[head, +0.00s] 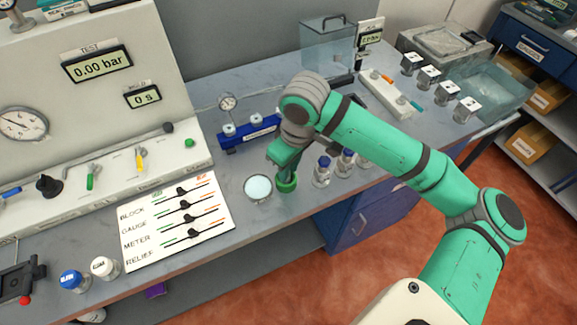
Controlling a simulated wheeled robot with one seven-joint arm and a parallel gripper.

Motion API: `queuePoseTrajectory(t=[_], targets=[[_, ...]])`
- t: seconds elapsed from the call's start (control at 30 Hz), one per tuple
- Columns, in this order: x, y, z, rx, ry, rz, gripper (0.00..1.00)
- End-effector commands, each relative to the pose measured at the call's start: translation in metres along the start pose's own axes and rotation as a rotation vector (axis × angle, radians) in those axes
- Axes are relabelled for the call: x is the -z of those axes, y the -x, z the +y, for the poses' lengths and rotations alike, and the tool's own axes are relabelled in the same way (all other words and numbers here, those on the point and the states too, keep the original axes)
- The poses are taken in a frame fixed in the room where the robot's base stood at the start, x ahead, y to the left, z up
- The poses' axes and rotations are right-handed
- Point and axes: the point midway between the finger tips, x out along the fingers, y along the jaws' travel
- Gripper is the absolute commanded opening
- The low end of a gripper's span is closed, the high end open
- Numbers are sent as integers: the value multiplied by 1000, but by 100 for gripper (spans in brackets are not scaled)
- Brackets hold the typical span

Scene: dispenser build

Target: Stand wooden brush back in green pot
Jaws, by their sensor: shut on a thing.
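The green pot (286,186) stands on the grey bench near its front edge, just right of a round dish with pale contents. My gripper (280,165) points down right above the pot, close to its rim. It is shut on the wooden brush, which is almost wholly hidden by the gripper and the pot. I cannot tell how far the brush reaches into the pot or whether it touches the bottom.
The round dish (258,188) is close on the left. Small blue-capped bottles (322,171) stand close on the right. A blue rack (248,132) with a gauge is behind. A labelled white board (175,222) lies to the left.

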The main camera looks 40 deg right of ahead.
Motion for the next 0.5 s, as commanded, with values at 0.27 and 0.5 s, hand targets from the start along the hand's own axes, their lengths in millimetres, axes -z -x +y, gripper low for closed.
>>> queuePoseTrajectory(t=[0.27, 0.5], targets=[[0, -1, 0, 0, 0, 1, 0], [-1, -4, 0, 0, 0, 0, 38]])
